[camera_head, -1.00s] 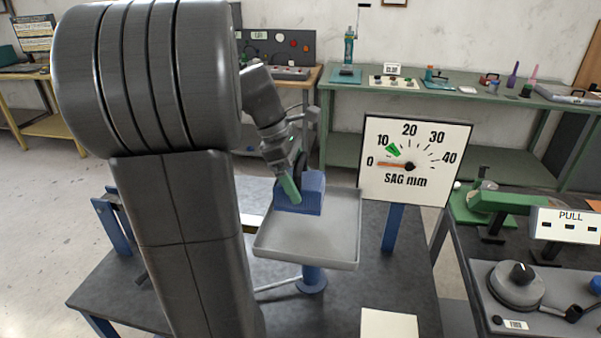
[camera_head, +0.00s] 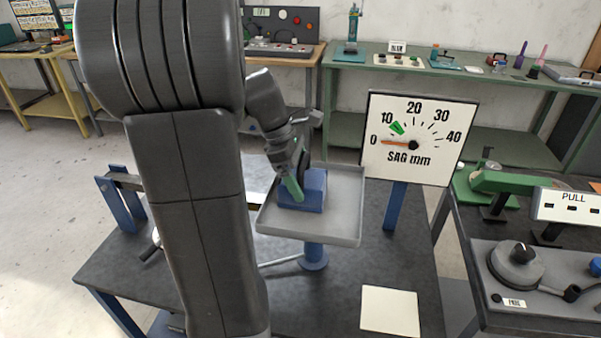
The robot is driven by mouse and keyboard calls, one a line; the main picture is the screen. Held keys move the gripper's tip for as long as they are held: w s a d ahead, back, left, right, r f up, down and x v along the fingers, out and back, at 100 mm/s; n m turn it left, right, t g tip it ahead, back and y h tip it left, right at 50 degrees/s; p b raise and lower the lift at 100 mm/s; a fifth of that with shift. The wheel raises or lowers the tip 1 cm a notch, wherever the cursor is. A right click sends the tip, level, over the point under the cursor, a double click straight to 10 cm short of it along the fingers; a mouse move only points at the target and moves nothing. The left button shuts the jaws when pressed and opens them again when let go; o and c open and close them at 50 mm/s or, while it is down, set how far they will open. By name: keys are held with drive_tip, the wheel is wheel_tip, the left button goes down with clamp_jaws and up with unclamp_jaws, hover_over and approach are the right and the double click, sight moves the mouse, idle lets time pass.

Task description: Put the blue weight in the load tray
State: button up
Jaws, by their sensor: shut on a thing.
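The blue weight (camera_head: 313,192) is a blue block at the left side of the grey load tray (camera_head: 340,225). It appears to be at the tray's floor, though I cannot tell whether it touches. My gripper (camera_head: 296,185) is shut on the weight from above and left, its green finger against the block's side. My arm hides part of the tray's left edge and the weight's far side. The tray stands on a blue post above the dark table (camera_head: 400,255).
A white SAG mm dial (camera_head: 415,165) stands right of the tray, its needle near 0. A pale square (camera_head: 390,310) lies on the table's front. A bench with a PULL sign (camera_head: 571,215) stands at the right. The tray's right half is clear.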

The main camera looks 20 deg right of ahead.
drive_tip(key=o, duration=1.9)
drive_tip(key=v, duration=1.2)
drive_tip(key=shift+r, duration=0.1)
